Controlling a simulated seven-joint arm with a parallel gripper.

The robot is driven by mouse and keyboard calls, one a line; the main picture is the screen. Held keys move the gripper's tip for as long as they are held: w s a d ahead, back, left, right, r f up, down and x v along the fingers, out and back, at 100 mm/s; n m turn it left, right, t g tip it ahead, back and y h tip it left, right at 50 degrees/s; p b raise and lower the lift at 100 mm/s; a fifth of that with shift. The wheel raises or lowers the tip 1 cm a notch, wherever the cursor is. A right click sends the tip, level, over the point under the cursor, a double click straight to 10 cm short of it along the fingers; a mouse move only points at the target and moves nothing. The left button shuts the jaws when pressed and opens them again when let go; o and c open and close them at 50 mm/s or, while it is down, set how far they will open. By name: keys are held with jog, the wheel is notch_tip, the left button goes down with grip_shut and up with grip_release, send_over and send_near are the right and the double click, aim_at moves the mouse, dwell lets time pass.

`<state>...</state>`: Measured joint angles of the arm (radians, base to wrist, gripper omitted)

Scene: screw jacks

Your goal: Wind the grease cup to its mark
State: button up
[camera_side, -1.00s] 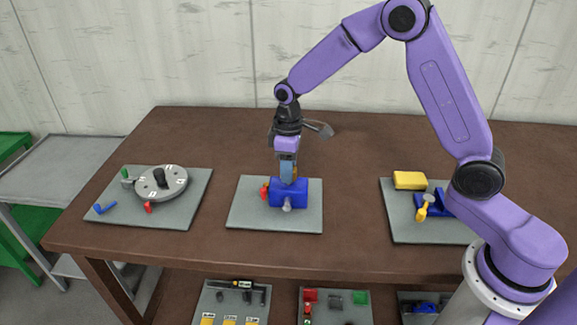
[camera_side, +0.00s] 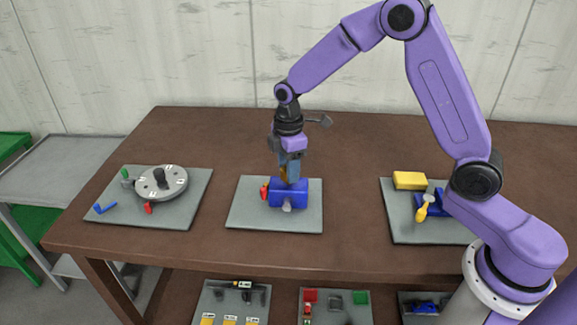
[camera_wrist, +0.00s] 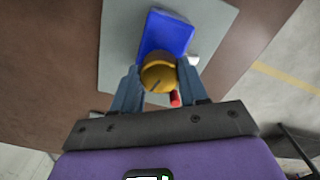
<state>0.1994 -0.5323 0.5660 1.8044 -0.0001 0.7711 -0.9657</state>
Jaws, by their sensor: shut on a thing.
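The grease cup (camera_wrist: 159,75) is a round amber cap with a dark line on its top. It stands on a blue block (camera_side: 295,189) on the middle grey plate (camera_side: 247,215); the block also shows in the wrist view (camera_wrist: 166,34). My gripper (camera_wrist: 159,85) points down over the block and is shut on the grease cup, one finger on each side. In the side view my gripper (camera_side: 290,176) hides most of the cup. A red part (camera_side: 264,191) is on the block's left and a light grey knob (camera_side: 287,206) on its front. I cannot make out the mark.
A grey dial disc (camera_side: 175,184) with red, green and blue parts is on the left plate. A yellow block (camera_side: 409,180) and a yellow-handled part (camera_side: 423,207) are on the right plate. Bare table lies between the plates.

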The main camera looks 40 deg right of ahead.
jog(key=shift+n, duration=0.6)
jog(key=o, duration=1.1)
jog(key=shift+c, duration=0.2)
jog(key=shift+r, duration=0.1)
notch_tip(320, 180, up, 17)
jog(key=shift+s, duration=0.1)
